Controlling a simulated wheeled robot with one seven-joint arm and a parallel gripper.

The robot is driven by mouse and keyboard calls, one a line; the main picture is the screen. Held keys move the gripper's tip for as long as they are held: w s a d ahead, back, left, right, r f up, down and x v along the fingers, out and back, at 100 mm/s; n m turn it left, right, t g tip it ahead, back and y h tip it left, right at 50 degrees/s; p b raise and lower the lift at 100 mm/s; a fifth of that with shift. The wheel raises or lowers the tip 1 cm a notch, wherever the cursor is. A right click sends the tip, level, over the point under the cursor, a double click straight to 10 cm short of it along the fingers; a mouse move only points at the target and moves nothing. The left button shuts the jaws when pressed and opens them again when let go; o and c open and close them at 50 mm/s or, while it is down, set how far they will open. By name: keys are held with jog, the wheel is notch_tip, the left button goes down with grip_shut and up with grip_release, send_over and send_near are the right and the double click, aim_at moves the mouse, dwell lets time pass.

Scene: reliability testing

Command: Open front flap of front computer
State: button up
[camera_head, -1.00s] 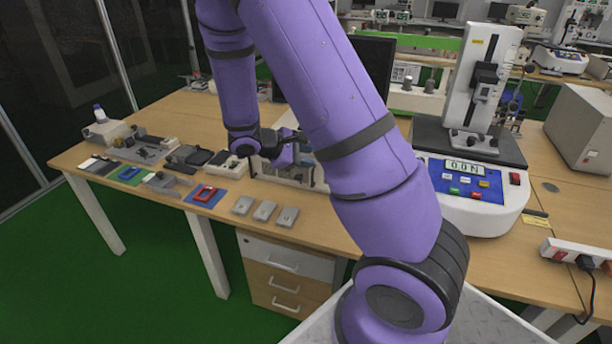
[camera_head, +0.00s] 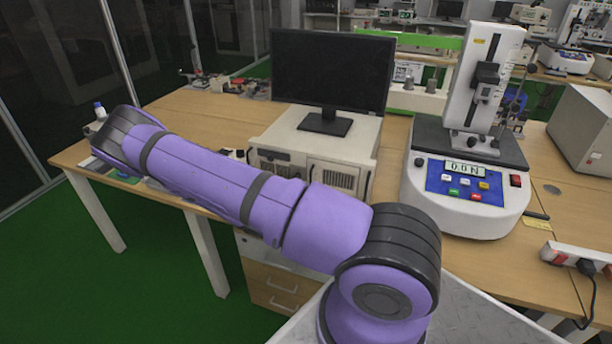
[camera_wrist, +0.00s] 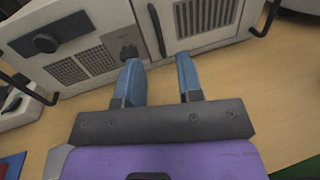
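The computer (camera_head: 365,150) is a beige box on the bench under a monitor, and its front faces me. In the wrist view its front panel (camera_wrist: 120,35) fills the top. A vented flap (camera_wrist: 208,14) with a dark upright handle (camera_wrist: 157,29) is on the right, and it looks closed. It also shows in the head view (camera_head: 341,179). My gripper (camera_wrist: 159,74) is open, its two blue-grey fingers pointing at the lower front near the handle. Nothing shows held between them. In the head view my gripper is hidden, and my arm crosses low before the computer.
A black monitor (camera_head: 330,70) stands on the computer. A force tester (camera_head: 470,150) stands close on the right. Black bracket handles (camera_wrist: 268,18) stick out from the computer's front corners. Bare wooden bench (camera_wrist: 240,80) lies before its right side.

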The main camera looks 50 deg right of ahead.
aim_at(311, 173)
jog(key=shift+w+d+f+n, duration=0.1)
jog(key=shift+d+f+n, duration=0.05)
jog(key=shift+f+n, duration=0.25)
jog(key=d, duration=0.3)
jog(key=w+d, duration=0.1)
jog(key=d, duration=0.3)
jog(key=w+d, duration=0.1)
jog(key=d, duration=0.2)
jog(key=shift+d, duration=0.2)
grip_shut()
